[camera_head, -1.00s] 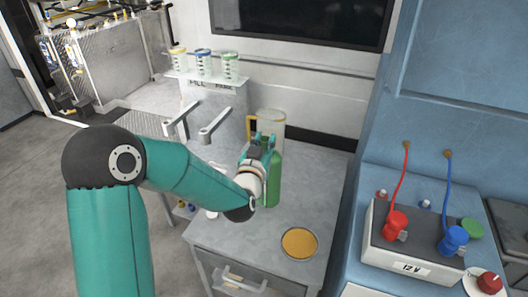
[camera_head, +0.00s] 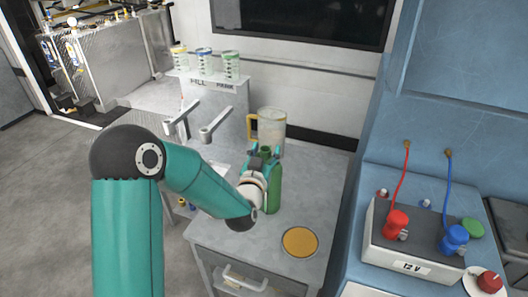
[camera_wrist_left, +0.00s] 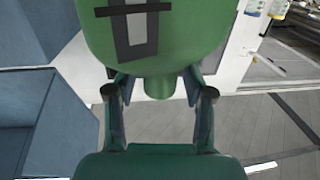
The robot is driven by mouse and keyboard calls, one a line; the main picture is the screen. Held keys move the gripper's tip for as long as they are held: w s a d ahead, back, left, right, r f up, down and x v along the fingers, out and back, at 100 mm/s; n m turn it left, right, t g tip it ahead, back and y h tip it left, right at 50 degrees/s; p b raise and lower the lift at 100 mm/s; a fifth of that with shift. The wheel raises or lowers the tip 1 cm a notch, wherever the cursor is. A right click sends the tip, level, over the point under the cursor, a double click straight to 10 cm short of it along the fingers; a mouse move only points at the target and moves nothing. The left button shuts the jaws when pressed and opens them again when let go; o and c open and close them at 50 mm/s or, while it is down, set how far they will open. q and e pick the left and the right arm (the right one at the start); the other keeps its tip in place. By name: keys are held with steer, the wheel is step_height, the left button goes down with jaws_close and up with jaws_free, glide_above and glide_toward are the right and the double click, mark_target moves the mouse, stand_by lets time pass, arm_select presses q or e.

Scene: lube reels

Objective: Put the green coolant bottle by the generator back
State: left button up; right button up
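The green coolant bottle (camera_head: 274,190) is upright over the grey bench top in the head view, just behind the round orange disc. My left gripper (camera_head: 262,160) is shut on the green bottle near its top, with its fingers on either side. The left wrist view shows the bottle (camera_wrist_left: 155,35) large and close, with a dark and grey label and its neck between my fingers (camera_wrist_left: 155,95). I cannot tell whether the bottle's base touches the bench. My right gripper is not in view. No generator can be clearly made out.
A clear jug with a yellow handle (camera_head: 271,128) stands close behind the bottle. A rack with several measuring cups (camera_head: 204,64) and two grey spouts (camera_head: 216,125) is to the left. The orange disc (camera_head: 299,242) lies in front. A 12 V box (camera_head: 412,245) with red and blue leads stands right.

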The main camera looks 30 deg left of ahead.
arm_select(q)
steer(key=shift+s, duration=0.1)
steer(key=b+v, duration=1.1)
steer(key=b, duration=0.3)
steer(key=shift+s+d, duration=0.2)
steer(key=shift+s, duration=0.15)
steer(key=shift+r, duration=0.15)
